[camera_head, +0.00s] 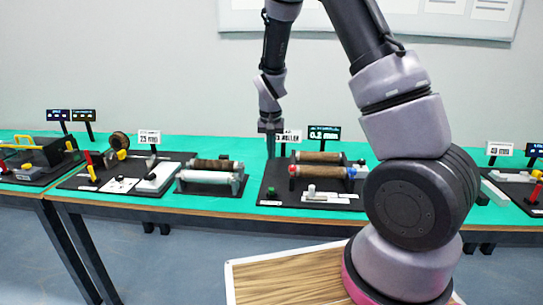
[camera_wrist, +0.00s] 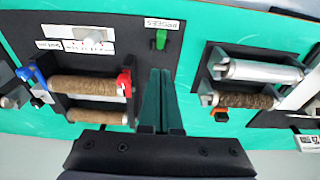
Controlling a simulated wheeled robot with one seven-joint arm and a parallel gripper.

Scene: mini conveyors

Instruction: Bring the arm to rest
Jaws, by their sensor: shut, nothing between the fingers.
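My arm rises from my base at the right of the head view and bends over to the left, with the forearm hanging down. My gripper (camera_head: 270,143) points down above the left back part of a black conveyor station on the green table. In the wrist view the two dark green fingers of my gripper (camera_wrist: 160,92) lie together, shut and empty. They are beside the station with the brown rollers (camera_wrist: 84,85); whether they touch anything I cannot tell.
The green table (camera_head: 235,150) carries several black stations with small signs. A double-roller unit (camera_head: 210,175) stands left of my gripper; it also shows in the wrist view (camera_wrist: 255,72). A green button (camera_wrist: 160,40) is near the fingers. The space above the table is mostly clear.

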